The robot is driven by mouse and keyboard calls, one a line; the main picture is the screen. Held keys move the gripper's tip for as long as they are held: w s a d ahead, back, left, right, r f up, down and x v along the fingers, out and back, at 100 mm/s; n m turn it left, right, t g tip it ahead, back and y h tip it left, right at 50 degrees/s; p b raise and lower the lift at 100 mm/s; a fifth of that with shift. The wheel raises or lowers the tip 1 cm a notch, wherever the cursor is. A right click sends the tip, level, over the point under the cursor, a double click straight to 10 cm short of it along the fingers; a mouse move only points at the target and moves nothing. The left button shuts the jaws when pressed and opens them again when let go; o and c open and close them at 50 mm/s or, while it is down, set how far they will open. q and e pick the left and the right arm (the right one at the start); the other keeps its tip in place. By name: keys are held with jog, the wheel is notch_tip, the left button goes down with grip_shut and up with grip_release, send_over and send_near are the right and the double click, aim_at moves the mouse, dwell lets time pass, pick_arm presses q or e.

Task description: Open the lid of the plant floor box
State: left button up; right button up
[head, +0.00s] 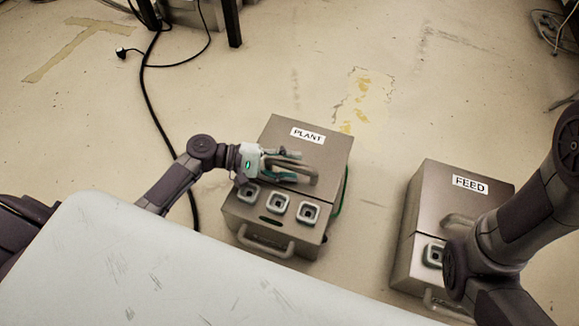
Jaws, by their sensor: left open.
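The plant floor box (315,217) is a brown-grey metal box on the floor, with a white PLANT label on its lid (333,149). The lid looks closed. A bar handle (308,178) is on the lid, and another handle (262,246) is on the front face. Three square buttons sit in a row on the front. My left gripper (291,166) is open over the lid, its fingers at the lid handle. I cannot tell whether they touch it. My right arm comes in from the right, but its gripper is not in view.
A similar box labelled FEED (482,197) stands to the right, partly hidden by my right arm. A black cable (147,95) runs along the floor left of the plant box. Dark legs stand at the back. The floor between the boxes is clear.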

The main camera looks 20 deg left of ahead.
pick_arm(q)
grip_shut()
dwell(0.3)
jog(key=shift+r, duration=0.1)
